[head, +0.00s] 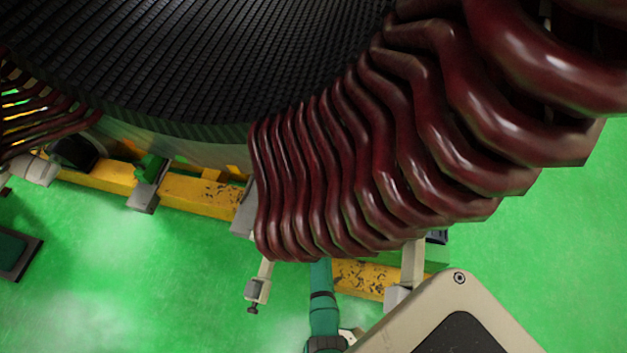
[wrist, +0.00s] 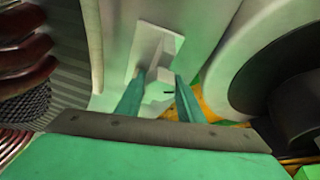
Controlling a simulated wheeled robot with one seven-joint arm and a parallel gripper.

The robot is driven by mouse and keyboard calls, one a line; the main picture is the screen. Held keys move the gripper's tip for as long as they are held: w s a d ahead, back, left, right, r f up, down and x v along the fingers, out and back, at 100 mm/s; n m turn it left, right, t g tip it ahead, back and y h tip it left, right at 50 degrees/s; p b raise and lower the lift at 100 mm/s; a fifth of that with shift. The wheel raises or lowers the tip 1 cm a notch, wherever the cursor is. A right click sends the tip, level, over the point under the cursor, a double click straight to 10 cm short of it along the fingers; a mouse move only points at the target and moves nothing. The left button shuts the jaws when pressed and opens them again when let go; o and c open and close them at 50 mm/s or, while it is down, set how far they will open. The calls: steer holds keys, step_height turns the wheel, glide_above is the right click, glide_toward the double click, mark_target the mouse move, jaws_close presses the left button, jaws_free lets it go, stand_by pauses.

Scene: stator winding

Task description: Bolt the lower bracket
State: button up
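A pale grey bracket-like block (wrist: 158,88) stands out from a light plate in the middle of the wrist view. I cannot tell for certain whether it is the lower bracket, and no separate bolt can be made out. My gripper (wrist: 160,82) has its two teal fingers on either side of this block, close to its sides. Whether they touch it is not clear. In the head view my teal arm (head: 323,310) rises behind the coils, and the gripper is hidden. A small pale bracket with a dark screw end (head: 257,290) hangs below the coils.
Dark red coils (head: 340,180) of the stator (head: 210,60) overhang the arm. They show at the left of the wrist view too. A large dark round part (wrist: 285,75) is close on the right. Yellow beams (head: 200,195) lie below, over open green floor (head: 150,270).

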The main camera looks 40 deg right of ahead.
steer(key=c, duration=0.4)
steer(key=shift+m, duration=0.4)
steer(key=m+t, duration=0.2)
steer(key=m, duration=0.1)
steer(key=shift+m+t, duration=0.7)
steer(key=shift+m, duration=1.1)
steer(key=o, duration=1.1)
steer(key=shift+c, duration=0.2)
